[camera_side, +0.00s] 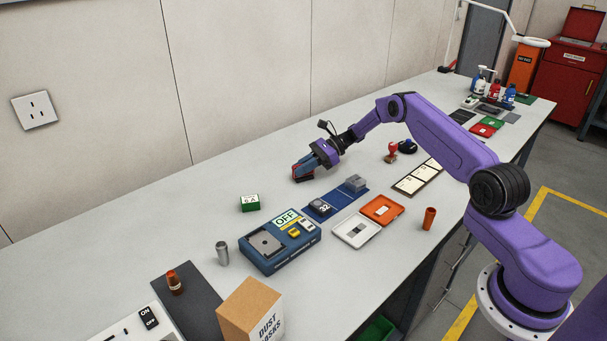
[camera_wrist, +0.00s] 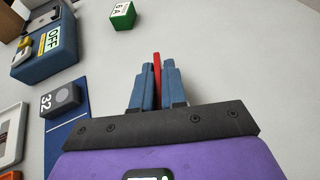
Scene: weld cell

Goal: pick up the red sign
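The red sign (camera_wrist: 157,72) shows as a thin red edge between the two blue fingers of my gripper (camera_wrist: 156,88) in the wrist view. The fingers lie close against it on both sides, so my gripper looks shut on it. In the side view my gripper (camera_side: 305,168) points down at the table's far middle, and part of the red sign (camera_side: 302,179) shows at the fingertips, at or just above the tabletop. The sign's face is mostly hidden by the fingers. I cannot tell whether it touches the table.
A green block (camera_side: 250,203) and a blue box marked OFF (camera_side: 280,243) stand to the left. The table (camera_side: 215,200) is clear towards the wall.

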